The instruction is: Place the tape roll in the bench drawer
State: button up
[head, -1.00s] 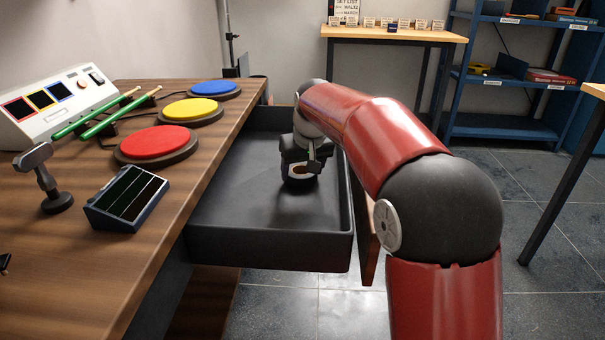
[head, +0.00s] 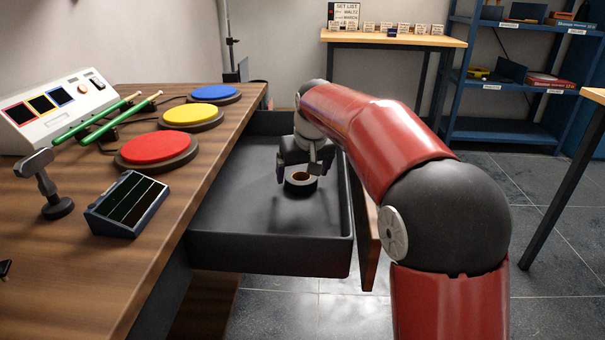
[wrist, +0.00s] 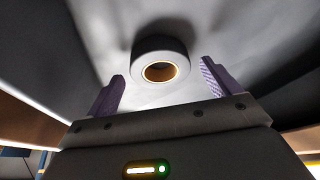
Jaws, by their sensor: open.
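The tape roll (head: 301,183), dark with a tan core, lies flat on the floor of the open bench drawer (head: 270,253). In the wrist view the tape roll (wrist: 160,62) sits beyond and between the fingertips, apart from both. My gripper (head: 299,174) is inside the drawer at the roll. In the wrist view my gripper (wrist: 163,78) has its two purple-faced fingers spread wide with nothing between them. The arm hides part of the drawer's right rear side.
The wooden bench (head: 60,285) on the left holds red (head: 158,148), yellow (head: 191,114) and blue (head: 214,93) pads, green sticks (head: 95,125), a white console (head: 55,112) and a small dark panel box (head: 127,204). The drawer floor around the roll is bare.

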jog(key=p+v, duration=0.2)
jog(key=v, duration=0.8)
jog(key=shift+r, duration=0.2)
